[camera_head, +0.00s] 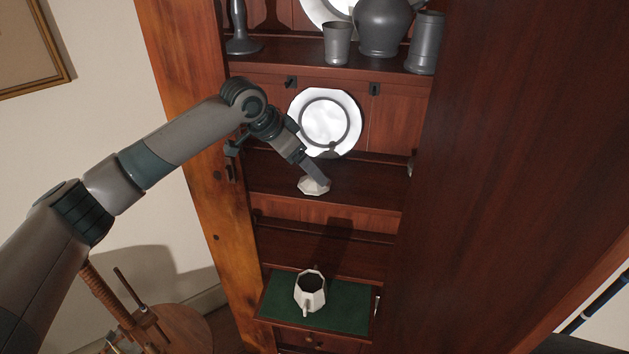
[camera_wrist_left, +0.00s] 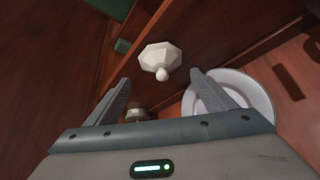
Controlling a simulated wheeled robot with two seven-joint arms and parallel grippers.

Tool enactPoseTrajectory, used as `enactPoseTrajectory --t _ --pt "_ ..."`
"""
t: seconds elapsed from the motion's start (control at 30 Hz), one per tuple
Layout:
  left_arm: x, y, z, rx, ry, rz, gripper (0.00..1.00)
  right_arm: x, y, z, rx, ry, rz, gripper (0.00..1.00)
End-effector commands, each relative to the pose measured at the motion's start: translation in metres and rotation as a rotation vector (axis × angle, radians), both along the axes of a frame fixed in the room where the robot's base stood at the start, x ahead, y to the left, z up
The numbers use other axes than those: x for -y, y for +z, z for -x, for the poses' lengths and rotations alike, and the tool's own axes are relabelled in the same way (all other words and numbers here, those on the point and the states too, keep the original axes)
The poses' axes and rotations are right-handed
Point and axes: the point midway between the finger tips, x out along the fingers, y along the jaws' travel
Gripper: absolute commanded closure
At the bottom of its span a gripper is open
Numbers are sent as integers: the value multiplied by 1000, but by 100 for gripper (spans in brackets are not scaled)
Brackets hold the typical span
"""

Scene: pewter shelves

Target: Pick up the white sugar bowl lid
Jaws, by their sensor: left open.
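The white sugar bowl lid (camera_head: 313,186) sits on the middle shelf in the head view, below and in front of a plate. It is faceted, and its round knob shows in the left wrist view, where the lid (camera_wrist_left: 158,57) lies just beyond the fingertips. My left gripper (camera_head: 325,180) reaches down to the lid and partly covers it. In the left wrist view its two fingers (camera_wrist_left: 160,78) are apart, with nothing between the tips. A white faceted bowl (camera_head: 310,293) stands uncovered on a green surface lower down. My right gripper is not in view.
The white plate (camera_head: 326,122) leans upright at the back, close to my left gripper, and shows in the wrist view (camera_wrist_left: 240,92). Pewter vessels (camera_head: 383,27) stand on the shelf above. A large wooden panel (camera_head: 510,170) bounds the right side.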

Motion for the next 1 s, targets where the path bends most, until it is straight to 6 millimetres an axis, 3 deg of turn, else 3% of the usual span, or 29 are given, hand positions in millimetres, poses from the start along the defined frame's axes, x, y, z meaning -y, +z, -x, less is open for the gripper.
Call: enactPoseTrajectory --t 0.37,0.93,0.97,1.0 --pt "18 -29 -17 -3 1 -1 23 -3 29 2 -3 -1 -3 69" --pt "21 -37 -19 1 1 0 23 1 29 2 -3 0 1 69" --pt "21 -37 -19 1 1 0 25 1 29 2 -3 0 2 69" --pt "21 -37 -19 1 1 0 35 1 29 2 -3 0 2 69"
